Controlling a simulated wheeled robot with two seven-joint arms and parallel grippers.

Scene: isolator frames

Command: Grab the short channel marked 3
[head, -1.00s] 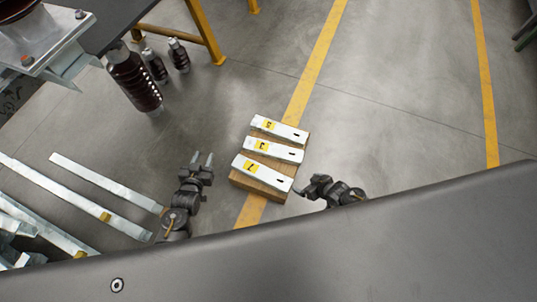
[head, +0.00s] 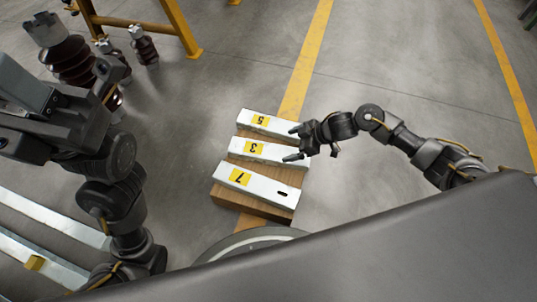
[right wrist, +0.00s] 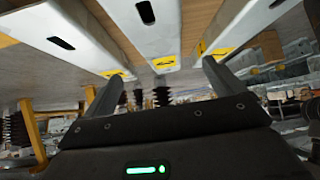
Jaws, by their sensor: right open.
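The short channel marked 3 (head: 268,152) is a white bar with a yellow label, lying in the middle of three on a wooden block. My right gripper (head: 293,143) is open and empty at its right end, its fingertips to either side of the bar's line. In the right wrist view the middle channel (right wrist: 150,36) lines up with the gap between the open fingers (right wrist: 162,80). Whether they touch it cannot be told. My left arm stands large at the left of the head view; its fingers cannot be made out.
Channel 5 (head: 277,125) lies just beyond and channel 7 (head: 262,187) just nearer, with narrow gaps between. The wooden block (head: 262,207) rests on the floor. Brown insulators (head: 144,47) and a yellow-legged table (head: 178,22) are at upper left. Long metal bars (head: 52,221) lie at lower left.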

